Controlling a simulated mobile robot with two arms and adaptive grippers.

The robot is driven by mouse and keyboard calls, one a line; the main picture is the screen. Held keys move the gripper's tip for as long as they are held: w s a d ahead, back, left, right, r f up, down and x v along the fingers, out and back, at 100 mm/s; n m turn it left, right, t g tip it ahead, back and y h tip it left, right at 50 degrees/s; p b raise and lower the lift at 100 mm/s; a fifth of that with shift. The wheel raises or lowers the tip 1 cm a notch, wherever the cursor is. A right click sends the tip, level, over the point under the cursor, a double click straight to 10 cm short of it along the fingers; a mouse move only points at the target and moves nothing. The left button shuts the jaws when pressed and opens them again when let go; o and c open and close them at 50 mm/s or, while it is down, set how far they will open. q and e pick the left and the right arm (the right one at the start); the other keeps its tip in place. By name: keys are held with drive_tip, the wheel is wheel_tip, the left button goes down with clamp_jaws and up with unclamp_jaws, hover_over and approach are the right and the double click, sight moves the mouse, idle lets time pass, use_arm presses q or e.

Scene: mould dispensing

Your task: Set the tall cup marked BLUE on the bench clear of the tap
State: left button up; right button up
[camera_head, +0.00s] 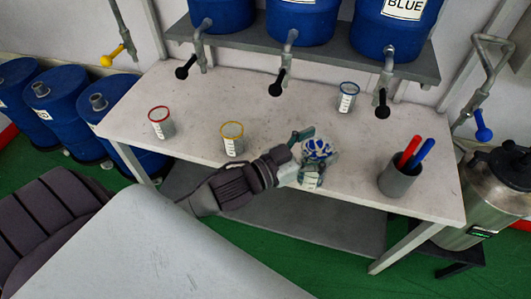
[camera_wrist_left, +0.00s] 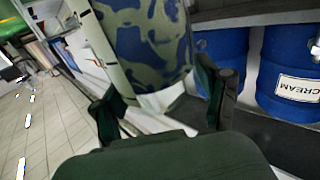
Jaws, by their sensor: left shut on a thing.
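My left gripper (camera_head: 306,158) is shut on a cup with a mottled blue pattern (camera_head: 318,149). In the left wrist view the cup (camera_wrist_left: 148,45) sits between the two fingers (camera_wrist_left: 165,105), blue and olive. A pale label shows low on it in the head view, too small to read. The cup is by the bench's front edge, away from the taps; I cannot tell whether it touches the bench (camera_head: 270,115). The drum marked BLUE (camera_head: 388,40) stands on the shelf above its tap (camera_head: 388,62). My right gripper is not in view.
A red-rimmed cup (camera_head: 163,129), a yellow-rimmed cup (camera_head: 233,147) and a blue-rimmed cup (camera_head: 347,103) stand on the bench. A grey pot (camera_head: 397,182) with red and blue sticks stands at the right front. A metal urn (camera_head: 485,200) is beyond the bench's right end.

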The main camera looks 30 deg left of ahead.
use_arm(q)
drive_tip(key=w+a+f, duration=0.3)
drive_tip(key=w+f, duration=0.8)
drive_tip(key=w, duration=0.1)
drive_tip(key=shift+w+a+f+h, duration=0.15)
drive_tip(key=shift+a+f+h, duration=0.05)
drive_tip(key=shift+a+h, duration=0.1)
drive_tip(key=shift+f, duration=0.1)
drive_tip(key=o, duration=1.8)
drive_tip(key=shift+f, duration=0.1)
drive_tip(key=v, duration=1.2)
drive_tip(key=shift+r+b, duration=0.3)
drive_tip(key=shift+b, duration=0.1)
